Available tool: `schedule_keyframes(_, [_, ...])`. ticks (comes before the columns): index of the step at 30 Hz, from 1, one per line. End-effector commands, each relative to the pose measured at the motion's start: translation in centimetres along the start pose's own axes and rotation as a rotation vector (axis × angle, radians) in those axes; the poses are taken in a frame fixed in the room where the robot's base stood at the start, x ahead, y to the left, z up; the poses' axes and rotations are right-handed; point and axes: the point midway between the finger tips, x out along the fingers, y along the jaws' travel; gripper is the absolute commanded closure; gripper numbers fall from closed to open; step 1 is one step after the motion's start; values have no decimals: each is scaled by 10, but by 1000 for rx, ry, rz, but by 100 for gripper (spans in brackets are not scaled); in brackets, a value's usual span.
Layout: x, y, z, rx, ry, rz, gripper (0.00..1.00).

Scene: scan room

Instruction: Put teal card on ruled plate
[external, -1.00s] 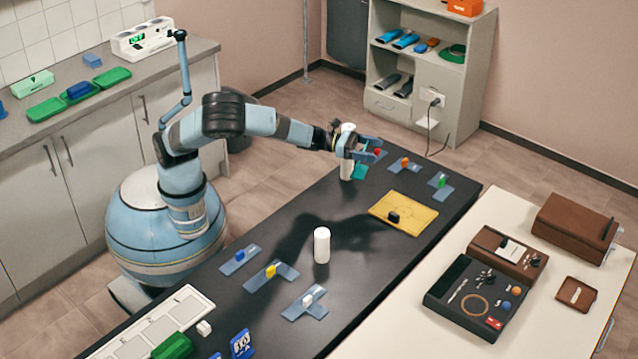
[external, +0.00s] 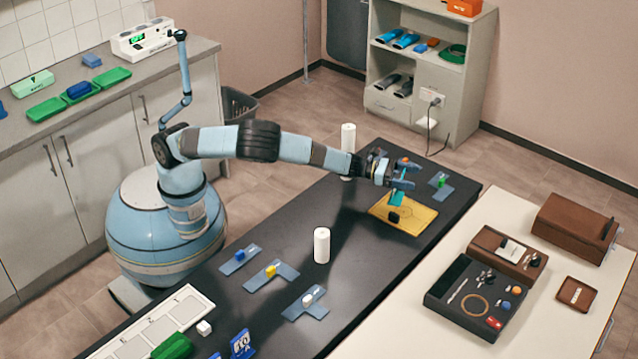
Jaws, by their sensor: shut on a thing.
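The teal card (external: 397,200) hangs below my gripper (external: 404,180), in the external view, over the far part of the black table. My gripper is shut on the card. The card is over the back edge of a yellow plate (external: 420,221) and seems to be above it; the exact gap cannot be told. A pale plate (external: 187,301) divided by lines, which looks like the ruled plate, lies at the near left end of the table, far from my gripper. It is cut off by the picture's lower edge.
A dark block (external: 394,217) sits on the yellow plate. White cylinders stand at the table's middle (external: 321,246) and behind my arm (external: 348,138). Blue strips with coloured blocks (external: 272,271) lie near the front. A green block (external: 172,346) and blue stand (external: 242,344) are near the pale plate.

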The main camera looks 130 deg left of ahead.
Motion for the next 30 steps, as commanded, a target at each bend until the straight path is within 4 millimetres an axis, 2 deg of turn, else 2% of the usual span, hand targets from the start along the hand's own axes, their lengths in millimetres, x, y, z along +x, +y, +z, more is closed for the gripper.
schedule_keyframes(4, [8, 0, -12, -1, 2, -1, 59])
schedule_keyframes(10, [7, 1, -37, 0, 2, 0, 59])
schedule_keyframes(20, [7, 0, -40, 0, 1, -1, 59])
schedule_keyframes(21, [7, 0, -41, 0, 1, -1, 13])
schedule_keyframes(25, [7, 0, -40, 0, 1, -1, 0])
schedule_keyframes(30, [7, 0, -40, 0, 1, -1, 0])
